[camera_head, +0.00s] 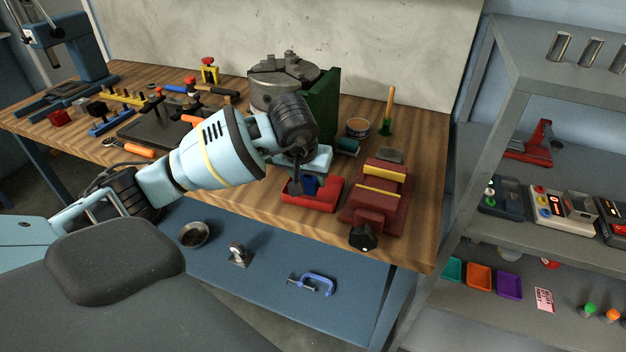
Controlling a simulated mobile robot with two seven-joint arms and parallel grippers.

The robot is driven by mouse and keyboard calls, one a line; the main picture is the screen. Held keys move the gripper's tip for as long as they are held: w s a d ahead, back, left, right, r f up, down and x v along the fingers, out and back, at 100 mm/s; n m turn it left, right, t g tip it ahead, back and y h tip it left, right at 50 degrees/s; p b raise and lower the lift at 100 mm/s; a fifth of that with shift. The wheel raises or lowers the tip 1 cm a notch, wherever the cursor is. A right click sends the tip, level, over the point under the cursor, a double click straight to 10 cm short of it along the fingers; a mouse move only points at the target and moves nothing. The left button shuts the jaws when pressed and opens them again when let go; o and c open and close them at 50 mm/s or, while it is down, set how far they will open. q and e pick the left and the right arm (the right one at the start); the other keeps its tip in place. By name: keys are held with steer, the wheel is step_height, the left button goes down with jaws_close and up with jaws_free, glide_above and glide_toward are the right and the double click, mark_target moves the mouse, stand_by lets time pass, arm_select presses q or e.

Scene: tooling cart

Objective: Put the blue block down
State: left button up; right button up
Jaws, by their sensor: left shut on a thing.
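My left gripper (298,180) reaches in from the left over the wooden bench top and points down at a small red tray (325,200). It is shut on the blue block (311,184), which shows at the fingertips inside the red tray's outline. My wrist and fingers hide part of the block. I cannot tell whether the block touches the tray floor. My right gripper is not in view.
A dark red vise (375,205) stands just right of the tray. A grey chuck (280,78) and a green plate (325,100) stand behind my wrist. Hand tools crowd the bench's left. A blue lower shelf (340,265) holds a clamp (314,283). A grey rack (545,85) stands at right.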

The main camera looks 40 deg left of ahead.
mark_target(307, 180)
arm_select(q)
steer(key=shift+w+a, duration=0.2)
steer(key=shift+w, duration=1.1)
steer(key=shift+w+f, duration=0.15)
steer(key=shift+f, duration=1.7)
steer(key=shift+f, duration=0.15)
steer(key=o, duration=1.1)
steer(key=shift+r, duration=0.5)
steer(key=p+v, duration=0.1)
steer(key=v, duration=1)
steer(key=shift+r, duration=0.1)
